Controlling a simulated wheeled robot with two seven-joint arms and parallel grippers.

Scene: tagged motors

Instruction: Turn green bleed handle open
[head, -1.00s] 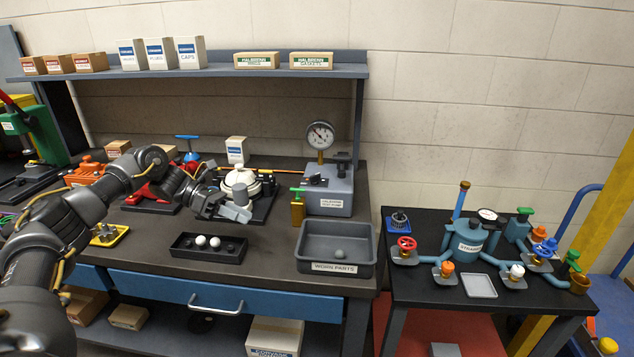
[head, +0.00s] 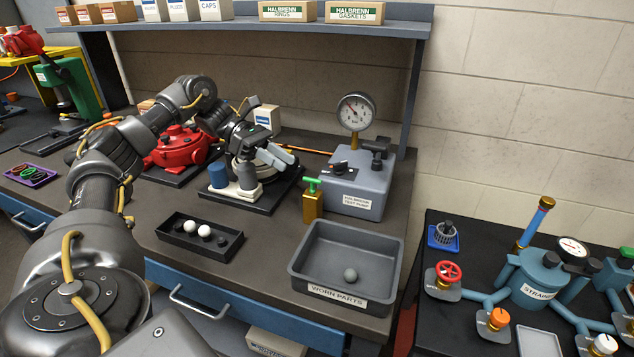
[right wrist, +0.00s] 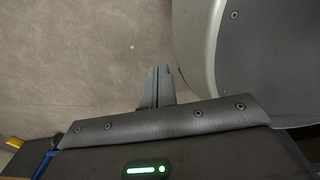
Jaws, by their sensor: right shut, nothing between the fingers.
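The green handle (head: 312,184) sits on top of an upright brass block (head: 312,206) beside the grey test pump (head: 361,188) on the workbench. My left gripper (head: 284,157) is up and to the left of the handle in the head view, apart from it in the picture. Its pale fingers point toward the pump side, and their gap is not clear. My right gripper (right wrist: 157,88) shows only in the right wrist view. It is shut and empty, with plain brownish surface beyond its fingertips.
A pressure gauge (head: 356,112) stands on the pump. A grey worn parts bin (head: 318,289) is in front of the brass block. A black tray (head: 178,238) with balls lies to its left. A black-based assembly (head: 257,203) is below my left gripper. A strainer table (head: 436,310) stands right.

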